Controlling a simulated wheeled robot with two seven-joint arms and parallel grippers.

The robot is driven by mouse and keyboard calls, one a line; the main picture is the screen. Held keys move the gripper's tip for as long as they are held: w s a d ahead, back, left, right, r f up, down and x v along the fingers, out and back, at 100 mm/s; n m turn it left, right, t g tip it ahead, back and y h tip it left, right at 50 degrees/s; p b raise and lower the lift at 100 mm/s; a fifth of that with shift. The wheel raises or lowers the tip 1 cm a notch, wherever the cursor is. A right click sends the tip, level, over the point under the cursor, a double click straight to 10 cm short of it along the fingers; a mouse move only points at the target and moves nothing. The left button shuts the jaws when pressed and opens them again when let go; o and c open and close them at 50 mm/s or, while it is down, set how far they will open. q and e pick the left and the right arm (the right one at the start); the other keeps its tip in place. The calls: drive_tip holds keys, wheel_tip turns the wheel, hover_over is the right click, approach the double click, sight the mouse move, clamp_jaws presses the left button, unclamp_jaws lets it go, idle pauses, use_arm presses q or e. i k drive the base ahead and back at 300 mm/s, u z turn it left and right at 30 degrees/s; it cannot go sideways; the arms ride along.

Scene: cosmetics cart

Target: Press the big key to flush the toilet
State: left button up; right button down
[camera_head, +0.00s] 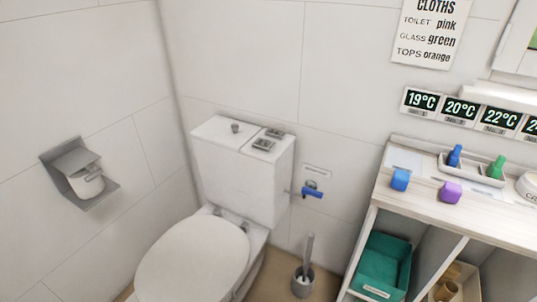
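A white toilet stands in the corner with its lid (195,262) down. Its cistern (238,180) is against the back wall. On the right part of the cistern top are two small grey flush keys, a rear key (275,132) and a front key (263,145). They are too small for me to tell surely which is the big one. A small grey knob (235,127) stands on the left part of the cistern top. Nothing covers the keys. Neither of my grippers is in view.
A blue-handled valve (312,192) sticks out right of the cistern. A toilet brush (304,270) stands on the floor. A cart (420,205) with blue, purple and green items is at right. A paper holder (80,172) is on the left wall. Space above the cistern is clear.

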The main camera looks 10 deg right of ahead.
sight(263, 144)
drive_tip(key=z, duration=0.95)
drive_tip(key=i, duration=0.75)
